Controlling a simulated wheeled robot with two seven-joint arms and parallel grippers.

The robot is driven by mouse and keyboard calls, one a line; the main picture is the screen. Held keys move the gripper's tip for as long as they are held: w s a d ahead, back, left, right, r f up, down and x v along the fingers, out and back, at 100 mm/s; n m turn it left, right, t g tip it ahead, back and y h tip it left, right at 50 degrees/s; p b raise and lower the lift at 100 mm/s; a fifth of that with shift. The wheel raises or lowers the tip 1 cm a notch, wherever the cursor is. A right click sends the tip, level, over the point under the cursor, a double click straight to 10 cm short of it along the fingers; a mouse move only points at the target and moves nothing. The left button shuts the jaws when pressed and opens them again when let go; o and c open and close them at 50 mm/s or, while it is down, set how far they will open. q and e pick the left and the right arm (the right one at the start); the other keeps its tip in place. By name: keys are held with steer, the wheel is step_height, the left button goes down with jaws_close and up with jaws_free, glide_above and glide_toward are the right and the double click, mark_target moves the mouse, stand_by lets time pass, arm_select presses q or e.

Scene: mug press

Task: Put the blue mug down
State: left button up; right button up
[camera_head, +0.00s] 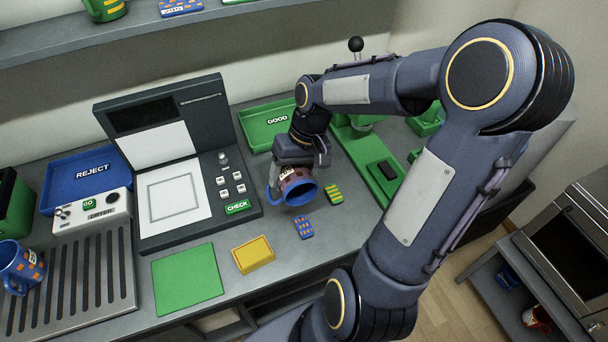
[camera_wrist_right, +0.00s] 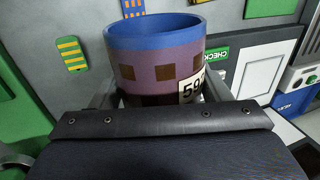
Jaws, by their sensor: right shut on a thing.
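My right gripper (camera_head: 297,166) is shut on a mug (camera_head: 299,193) with a blue rim, blue inside and blue handle. Its outer wall looks purple with dark brown squares. In the right wrist view the mug (camera_wrist_right: 152,62) sits between the two fingers, with a white label reading "59" and part of another character. In the head view its mouth is tipped towards the front right. I cannot tell whether it touches the counter. A second blue mug (camera_head: 18,268) with orange marks stands at the far left. My left gripper is not in view.
A blue tile (camera_head: 303,227) and a yellow-green striped tile (camera_head: 333,194) lie close by the held mug. The press (camera_head: 175,165), a green GOOD tray (camera_head: 263,132), a blue REJECT tray (camera_head: 110,170), a green mat (camera_head: 188,279) and a yellow box (camera_head: 254,254) surround it.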

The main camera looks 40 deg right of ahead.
steer(key=d+f, duration=0.2)
steer(key=w+d+f, duration=0.1)
steer(key=d+f, duration=0.1)
steer(key=w+d+f+p, duration=0.1)
steer(key=d+f, duration=0.1)
steer(key=shift+w+d+f, duration=0.1)
steer(key=shift+w+f, duration=0.1)
steer(key=f, duration=0.3)
steer(key=shift+w+d+f, duration=0.1)
steer(key=shift+d+f, duration=0.1)
steer(key=shift+f, duration=0.05)
steer(key=shift+f, duration=0.2)
steer(key=o, duration=1.3)
